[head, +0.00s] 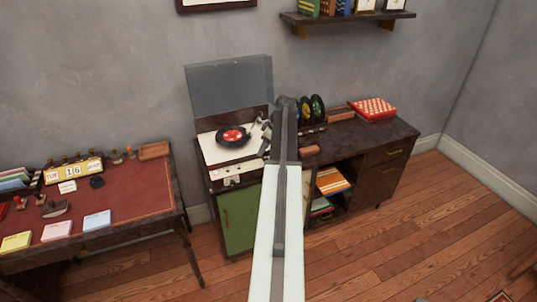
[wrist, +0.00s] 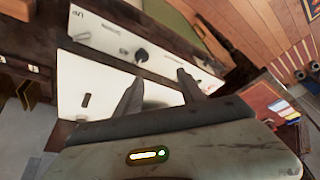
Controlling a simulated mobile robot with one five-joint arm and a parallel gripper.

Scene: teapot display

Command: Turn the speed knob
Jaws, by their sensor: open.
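The record player (head: 212,150) stands open on the left part of the dark cabinet, with a red-labelled black record on it. Its pale front control panel (head: 238,176) carries small knobs, too small to tell apart in the head view. In the wrist view the white control panel (wrist: 100,38) runs diagonally, with a round dark knob (wrist: 141,55) near its middle. I cannot read a label on that knob. My gripper (wrist: 160,76) is open and empty, its two fingers apart. The knob shows just beyond the fingertips, nearer the left one; contact is not visible.
A raised grey lid (head: 228,85) stands behind the record player. Records in a rack (head: 311,108) and a red checkered box (head: 373,108) stand on the cabinet to the right. A desk (head: 120,195) with small items is at left.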

